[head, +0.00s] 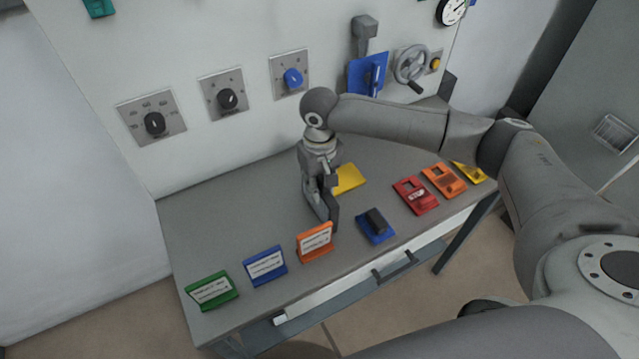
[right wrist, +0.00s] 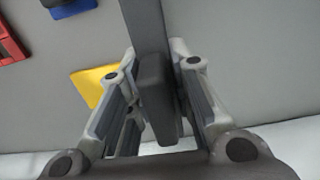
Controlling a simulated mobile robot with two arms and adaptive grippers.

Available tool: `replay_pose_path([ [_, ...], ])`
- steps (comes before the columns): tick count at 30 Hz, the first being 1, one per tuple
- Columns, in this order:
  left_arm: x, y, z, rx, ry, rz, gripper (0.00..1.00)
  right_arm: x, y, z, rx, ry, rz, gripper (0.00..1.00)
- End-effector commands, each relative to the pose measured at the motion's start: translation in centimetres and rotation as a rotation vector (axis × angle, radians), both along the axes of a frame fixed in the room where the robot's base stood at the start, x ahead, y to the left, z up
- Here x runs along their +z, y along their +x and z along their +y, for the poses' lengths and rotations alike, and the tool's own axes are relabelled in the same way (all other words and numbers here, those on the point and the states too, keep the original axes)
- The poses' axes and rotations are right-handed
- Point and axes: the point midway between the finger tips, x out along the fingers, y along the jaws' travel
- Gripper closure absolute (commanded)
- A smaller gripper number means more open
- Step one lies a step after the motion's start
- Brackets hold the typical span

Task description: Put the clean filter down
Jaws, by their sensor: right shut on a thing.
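My right gripper (head: 325,205) points down over the table, left of and in front of a flat yellow plate (head: 348,179). It is shut on a dark grey block, which I take to be the clean filter (head: 334,216). In the right wrist view the dark block (right wrist: 156,95) sits between the finger pads of the gripper (right wrist: 150,105). The yellow plate (right wrist: 95,86) lies apart from it there. I cannot tell whether the block touches the table. My left gripper is not in view.
On the grey table (head: 215,215) stand green (head: 212,290), blue (head: 265,265) and orange (head: 315,242) label stands. A blue base with a black block (head: 376,222) is right of the gripper. Red (head: 415,195) and orange (head: 444,180) items lie farther right. The table's back left is clear.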

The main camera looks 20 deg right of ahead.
Motion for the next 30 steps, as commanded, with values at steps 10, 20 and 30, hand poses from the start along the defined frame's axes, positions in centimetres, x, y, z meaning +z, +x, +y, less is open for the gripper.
replay_pose_path([
  [10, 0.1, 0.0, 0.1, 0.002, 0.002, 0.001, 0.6, -0.2, 0.0, 0.0, 0.0, 0.0, -0.001, 0.58],
  [20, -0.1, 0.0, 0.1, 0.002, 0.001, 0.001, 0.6, 0.0, 0.0, 0.0, 0.0, 0.0, -0.001, 0.58],
  [30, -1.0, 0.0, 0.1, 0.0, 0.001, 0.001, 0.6, 5.9, 0.2, 0.0, 0.001, 0.002, -0.006, 0.58],
])
